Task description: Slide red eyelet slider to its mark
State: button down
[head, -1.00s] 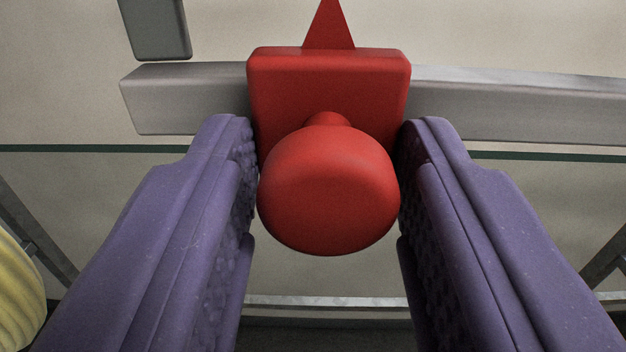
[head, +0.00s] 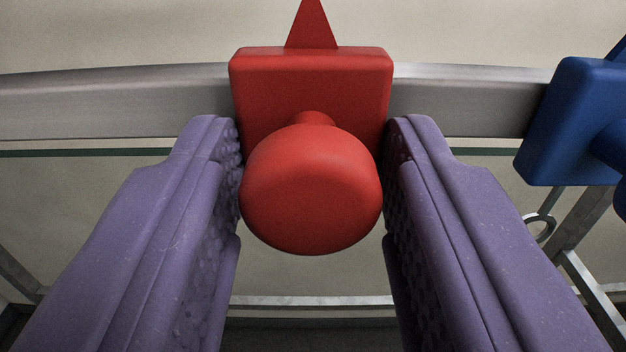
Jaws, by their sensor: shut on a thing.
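The red eyelet slider (head: 310,85) sits on a grey metal rail (head: 110,103) that crosses the head view. It has a square block, a pointed red tip at its top and a round red knob (head: 311,190) facing me. My gripper (head: 313,160) is shut on the red knob, with one purple finger on each side of it. No mark for the slider can be made out in this view.
A blue slider (head: 568,120) with its own knob sits on the same rail to the right, with a stretch of bare rail between it and the red one. Metal frame bars (head: 580,225) stand below it. The rail to the left is clear.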

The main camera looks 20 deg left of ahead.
jog(key=shift+d, duration=0.1)
jog(key=c, duration=1)
grip_release()
jog(key=shift+o, duration=0.4)
jog(key=shift+d, duration=0.15)
jog(key=shift+s, duration=0.35)
jog(key=b+v, duration=0.2)
jog(key=v, duration=0.5)
jog(key=shift+b, duration=0.3)
